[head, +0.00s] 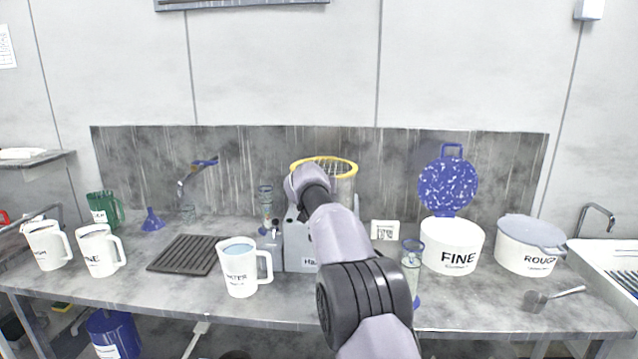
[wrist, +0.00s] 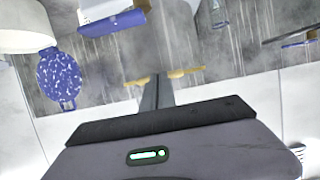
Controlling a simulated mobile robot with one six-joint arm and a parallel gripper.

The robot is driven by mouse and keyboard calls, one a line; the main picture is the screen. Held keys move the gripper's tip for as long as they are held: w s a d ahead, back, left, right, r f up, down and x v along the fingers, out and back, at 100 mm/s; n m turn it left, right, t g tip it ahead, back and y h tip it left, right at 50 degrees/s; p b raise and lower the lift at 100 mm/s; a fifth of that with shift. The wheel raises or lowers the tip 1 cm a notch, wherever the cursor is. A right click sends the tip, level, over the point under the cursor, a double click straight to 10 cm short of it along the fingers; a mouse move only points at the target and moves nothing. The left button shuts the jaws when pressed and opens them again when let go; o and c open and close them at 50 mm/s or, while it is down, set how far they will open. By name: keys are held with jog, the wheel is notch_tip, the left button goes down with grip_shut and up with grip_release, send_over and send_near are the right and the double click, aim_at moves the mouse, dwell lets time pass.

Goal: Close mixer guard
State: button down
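The mixer (head: 298,246) is a grey machine in the middle of the bench, partly hidden by my arm. Its guard (head: 345,172) is a wire cage with a yellow rim, and it stands raised above the mixer. In the wrist view the yellow rim (wrist: 186,73) shows on both sides of my fingers. My gripper (wrist: 156,80) points at the guard, its fingers close together with nothing visible between them. I cannot tell whether the fingertips touch the rim. In the head view the fingers are hidden behind my arm.
A water jug (head: 239,277) stands left of the mixer, near the front edge. A glass cylinder (head: 411,262) and the white FINE tub (head: 452,252) with its raised blue lid (head: 447,187) stand to the right. A dark ribbed mat (head: 186,254) lies at left.

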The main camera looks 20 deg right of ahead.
jog(key=shift+f, duration=0.7)
notch_tip(320, 180, up, 5)
jog(key=p, duration=0.2)
jog(key=s+a+f+g+y+b, duration=0.1)
jog(key=s+a+f+b, duration=0.15)
jog(key=s, duration=0.85)
jog(key=s+a+f+g+b, duration=0.1)
jog(key=s+a+f+b, duration=0.15)
jog(key=s, duration=0.75)
jog(key=s+a+f+g+y+b, duration=0.1)
jog(key=s+a+f+g+b, duration=0.15)
jog(key=s, duration=0.85)
jog(key=s+a+f+y, duration=0.1)
jog(key=s+a+f, duration=0.2)
jog(key=s, duration=0.6)
jog(key=s+a+f+g+y, duration=0.1)
jog(key=s+a+f+y, duration=0.1)
jog(key=s+f, duration=0.3)
jog(key=s+a+f+g+y, duration=0.1)
jog(key=s+a+f, duration=0.3)
jog(key=s, duration=0.8)
jog(key=shift+s+a+f+y+b, duration=0.3)
jog(key=shift+a+y, duration=0.1)
jog(key=shift+y, duration=0.3)
jog(key=shift+r+g, duration=0.1)
jog(key=shift+g, duration=0.15)
